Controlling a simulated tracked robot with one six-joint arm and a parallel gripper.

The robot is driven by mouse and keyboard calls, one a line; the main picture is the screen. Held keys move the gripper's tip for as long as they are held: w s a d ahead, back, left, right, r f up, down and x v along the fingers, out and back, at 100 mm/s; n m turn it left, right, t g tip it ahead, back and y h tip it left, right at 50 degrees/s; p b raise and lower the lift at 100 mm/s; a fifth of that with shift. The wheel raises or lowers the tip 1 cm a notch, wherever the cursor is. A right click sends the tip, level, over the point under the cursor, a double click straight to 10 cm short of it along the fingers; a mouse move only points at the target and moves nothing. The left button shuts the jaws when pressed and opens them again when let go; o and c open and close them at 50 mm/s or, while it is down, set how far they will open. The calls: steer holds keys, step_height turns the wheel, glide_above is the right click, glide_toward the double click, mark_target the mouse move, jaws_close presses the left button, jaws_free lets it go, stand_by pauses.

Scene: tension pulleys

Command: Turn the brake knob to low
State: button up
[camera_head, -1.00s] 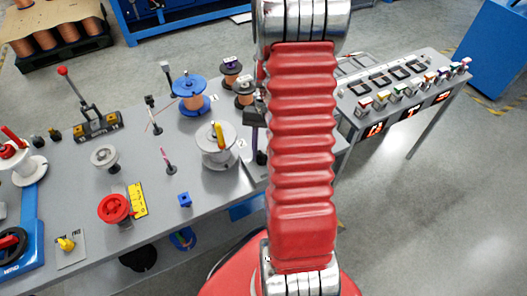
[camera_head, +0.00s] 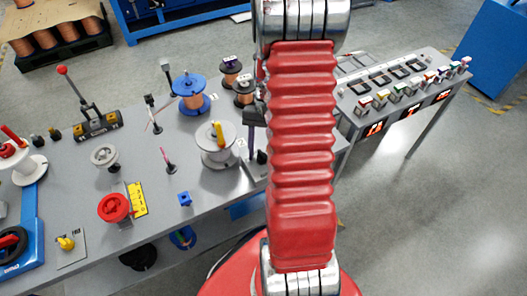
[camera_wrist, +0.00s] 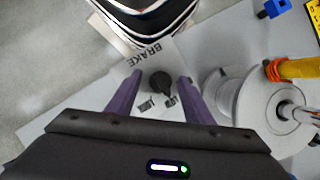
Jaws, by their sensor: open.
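The brake knob (camera_wrist: 160,82) is small and black. It stands on a light plate (camera_wrist: 150,58) printed BRAKE, which appears upside down in the wrist view. Two small labels lie below the knob; they are too small to read surely, and I cannot tell the knob's exact setting. My gripper (camera_wrist: 160,75) is open, with one purple finger on each side of the knob and visible gaps between. I cannot tell how far the fingertips are above the plate. In the head view the knob (camera_head: 262,157) shows beside my red arm, which hides part of the gripper.
A white spool (camera_wrist: 262,105) with a yellow-orange handle stands close right of my gripper; it also shows in the head view (camera_head: 215,150). A blue spool (camera_head: 189,93) stands behind it. A red knob (camera_head: 114,207) and a lever (camera_head: 90,108) are farther left.

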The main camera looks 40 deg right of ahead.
steer(key=shift+r, duration=0.1)
steer(key=v, duration=1.3)
steer(key=shift+r, duration=0.3)
steer(key=s+a+r+n+t+h, duration=0.1)
steer(key=s+a+r+n+t, duration=0.1)
steer(key=a, duration=0.7)
steer(key=s+a+r+n+t+h, duration=0.1)
steer(key=s+a+r+n+t, duration=0.2)
steer(key=a, duration=0.6)
steer(key=s+a+r+n+t+h, duration=0.1)
steer(key=s+a+r+n+t, duration=0.1)
steer(key=a+r+n, duration=0.3)
steer(key=a+r+t, duration=0.1)
steer(key=a+r, duration=0.1)
steer(key=a, duration=0.2)
steer(key=shift+s+a+r+n+h, duration=0.2)
steer(key=shift+s+r+n+h, duration=0.15)
steer(key=shift+r+n+h, duration=0.05)
